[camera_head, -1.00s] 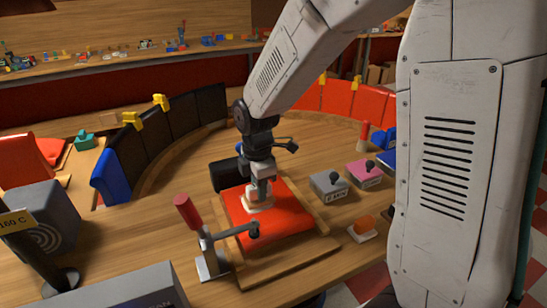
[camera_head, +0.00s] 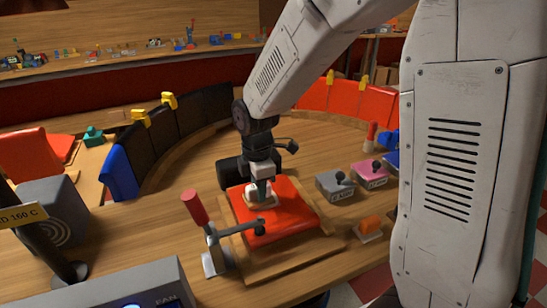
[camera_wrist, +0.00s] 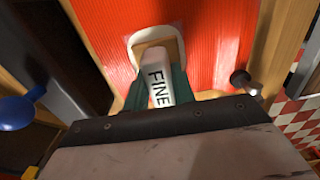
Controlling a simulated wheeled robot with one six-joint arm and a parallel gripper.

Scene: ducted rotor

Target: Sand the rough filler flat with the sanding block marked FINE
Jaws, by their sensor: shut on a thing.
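My gripper (camera_head: 262,194) is shut on the sanding block (camera_wrist: 158,82), a pale block with FINE printed on its side in the wrist view. The block is down at the red panel (camera_head: 285,218), over the far left part of it in the head view. A whitish patch of filler (camera_wrist: 177,44) shows around the block's far end in the wrist view. The block and my fingers hide part of the patch, so how flat it is cannot be told. The red panel lies on a wooden board (camera_head: 300,262).
A clamp with a red handle (camera_head: 195,207) stands at the board's left edge, its arm reaching over the panel. A grey block (camera_head: 335,186) and a pink block (camera_head: 370,174) with knobs stand to the right. An orange piece (camera_head: 370,227) lies nearby.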

